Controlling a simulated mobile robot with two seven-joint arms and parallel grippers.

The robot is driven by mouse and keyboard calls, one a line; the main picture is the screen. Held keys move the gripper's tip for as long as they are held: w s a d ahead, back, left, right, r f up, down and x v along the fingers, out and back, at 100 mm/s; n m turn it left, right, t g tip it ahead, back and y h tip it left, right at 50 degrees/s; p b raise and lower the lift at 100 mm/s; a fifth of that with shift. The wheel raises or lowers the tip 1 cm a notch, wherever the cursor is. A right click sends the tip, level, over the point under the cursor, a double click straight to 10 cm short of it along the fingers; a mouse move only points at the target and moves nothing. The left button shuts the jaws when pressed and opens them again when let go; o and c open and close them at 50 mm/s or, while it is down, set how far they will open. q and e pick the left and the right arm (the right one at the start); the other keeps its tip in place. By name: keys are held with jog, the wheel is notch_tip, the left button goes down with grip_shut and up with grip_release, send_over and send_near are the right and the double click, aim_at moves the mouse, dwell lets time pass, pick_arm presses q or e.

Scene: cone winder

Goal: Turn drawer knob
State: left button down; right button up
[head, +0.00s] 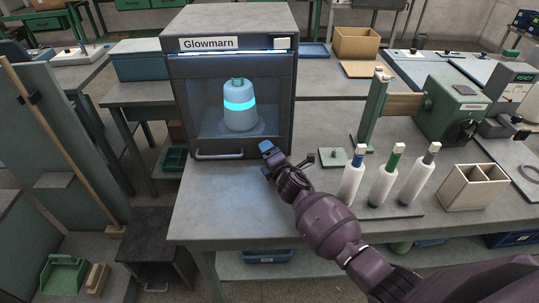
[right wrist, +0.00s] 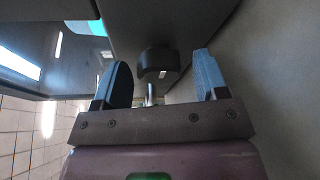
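A dark round knob (right wrist: 158,64) on a short stem shows in the right wrist view, on the face of a grey unit. My right gripper (right wrist: 161,78) is open, with one finger on each side of the knob and a gap visible on both sides. In the head view my right gripper (head: 267,147) is at the lower right front corner of the grey Glowmarn cabinet (head: 282,100). The knob cannot be made out there and appears hidden by the gripper. My left gripper is not in view.
Inside the cabinet stands a pale cone (head: 240,112) with a glowing cyan band. A bar handle (head: 219,154) is at its lower front. Several white cones (head: 383,180) and a divided beige box (head: 473,187) stand right of my arm. The bench's front left (head: 215,200) is clear.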

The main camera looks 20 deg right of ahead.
jog(key=shift+s, duration=0.1)
jog(key=shift+s, duration=0.3)
jog(key=s, duration=0.3)
jog(key=s+r+p, duration=0.1)
jog(key=s, duration=0.2)
jog(key=s+d, duration=0.1)
jog(key=s, duration=0.2)
jog(key=shift+s+r+p, duration=0.15)
jog(key=shift+s+p, duration=0.2)
jog(key=shift+p, duration=0.05)
jog(key=shift+s, duration=0.1)
